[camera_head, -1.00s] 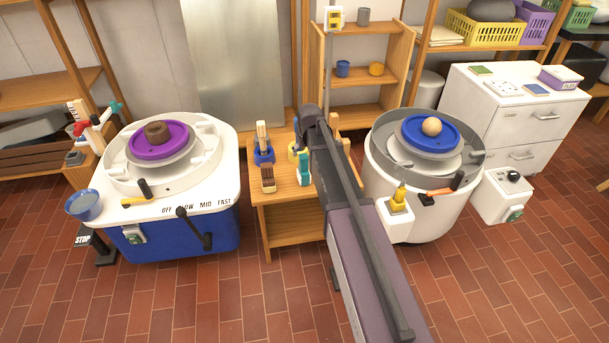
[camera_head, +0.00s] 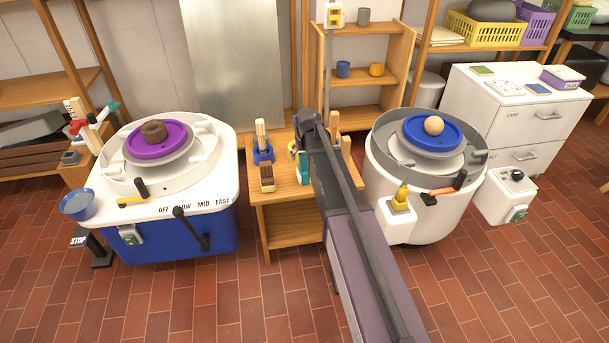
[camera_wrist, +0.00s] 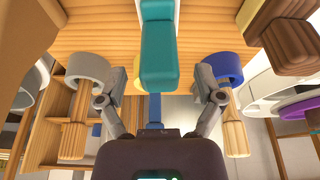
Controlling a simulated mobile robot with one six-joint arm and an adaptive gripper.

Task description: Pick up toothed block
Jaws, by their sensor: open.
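A brown block with ridged, tooth-like sides and a pale tan part (camera_head: 267,178) stands on the small wooden table (camera_head: 280,200). It also shows at the upper right of the wrist view (camera_wrist: 277,35). A teal piece with a white part (camera_head: 303,170) stands to its right. In the wrist view the teal piece (camera_wrist: 158,50) lies in line with the gap between my fingers. My gripper (camera_wrist: 160,88) is open, and I see no grip on anything. My arm hides most of the gripper in the head view. I cannot tell for sure which piece is the toothed block.
A blue holder with a wooden tool (camera_head: 263,152) stands behind the brown block; a grey holder (camera_wrist: 88,68) shows in the wrist view. Pottery wheels stand left (camera_head: 215,165) and right (camera_head: 385,185) of the table. The tiled floor (camera_head: 240,310) in front is clear.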

